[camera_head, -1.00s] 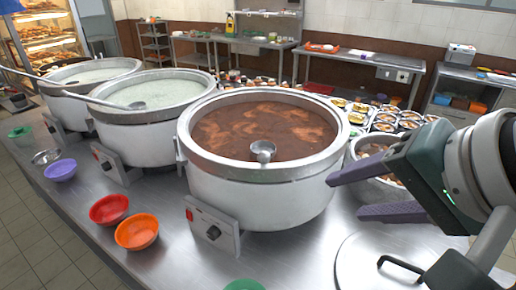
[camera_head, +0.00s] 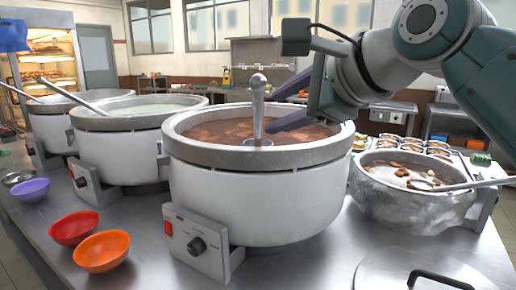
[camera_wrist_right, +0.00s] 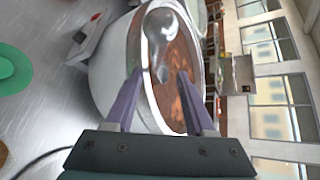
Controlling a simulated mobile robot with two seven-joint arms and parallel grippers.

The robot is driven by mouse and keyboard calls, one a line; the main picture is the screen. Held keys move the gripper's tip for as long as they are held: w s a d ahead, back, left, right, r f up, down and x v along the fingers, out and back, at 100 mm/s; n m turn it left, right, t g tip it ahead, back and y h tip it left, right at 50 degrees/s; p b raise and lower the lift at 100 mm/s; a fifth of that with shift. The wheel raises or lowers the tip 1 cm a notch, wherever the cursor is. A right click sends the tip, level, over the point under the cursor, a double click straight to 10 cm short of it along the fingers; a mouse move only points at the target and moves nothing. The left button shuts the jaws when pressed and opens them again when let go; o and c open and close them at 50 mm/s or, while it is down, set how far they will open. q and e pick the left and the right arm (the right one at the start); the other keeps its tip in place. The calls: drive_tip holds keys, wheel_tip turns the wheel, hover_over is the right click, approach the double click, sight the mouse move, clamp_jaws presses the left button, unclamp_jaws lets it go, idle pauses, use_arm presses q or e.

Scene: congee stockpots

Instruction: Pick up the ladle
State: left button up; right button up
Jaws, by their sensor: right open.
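A metal ladle (camera_head: 258,100) stands upright in the large front pot (camera_head: 260,205) of reddish-brown congee, with a rounded end at the top; its lower end is hidden. My right gripper (camera_head: 272,112) is open and empty, just right of the ladle, with its purple fingers over the pot and pointing towards the stem. In the right wrist view, the ladle (camera_wrist_right: 162,30) shows beyond the gap between the open fingers (camera_wrist_right: 161,76), apart from them as far as I can see. My left gripper is not in view.
Two white-congee pots stand to the left, with ladle handles (camera_head: 88,102) leaning out. A smaller pot (camera_head: 405,205) with another ladle (camera_head: 450,185) is at right. Red (camera_head: 73,228) and orange (camera_head: 102,251) bowls and a lid (camera_head: 385,275) lie on the steel counter.

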sight(259, 126)
drive_tip(key=shift+s+a+x, duration=0.15)
drive_tip(key=shift+x, duration=1.05)
drive_tip(key=shift+s+a+x, duration=0.1)
drive_tip(key=shift+x, duration=1.8)
drive_tip(key=shift+f, duration=0.1)
clamp_jaws()
